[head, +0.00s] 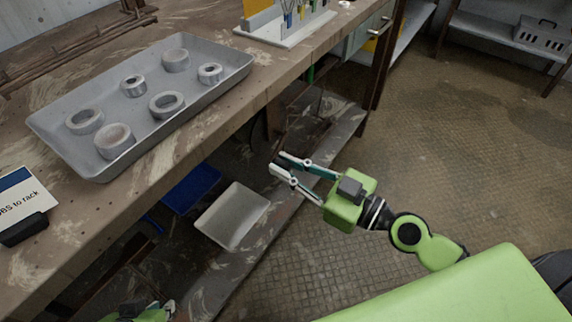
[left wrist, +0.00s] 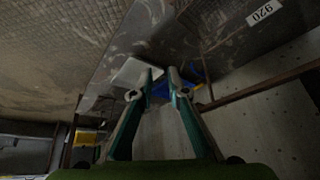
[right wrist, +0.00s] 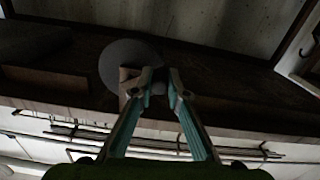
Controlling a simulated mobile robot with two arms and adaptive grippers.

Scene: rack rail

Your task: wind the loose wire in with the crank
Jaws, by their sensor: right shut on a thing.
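My right gripper (head: 276,163) reaches under the bench's front edge in the head view. In the right wrist view its fingers (right wrist: 160,76) are close together at a brownish handle (right wrist: 126,77) in front of a grey disc (right wrist: 112,58), which looks like the crank. The fingers are shut on the handle; they partly hide it. My left gripper (left wrist: 161,74) has a gap between its fingertips and holds nothing visible. Only part of it shows at the bottom left of the head view. I cannot make out the loose wire in any view.
The bench (head: 200,150) carries a grey tray (head: 230,78) with several metal rings, and a sign (head: 14,200). On the lower shelf are a white tray (head: 232,215) and a blue tray (head: 190,188), also ahead of my left gripper. The floor (head: 470,130) at the right is clear.

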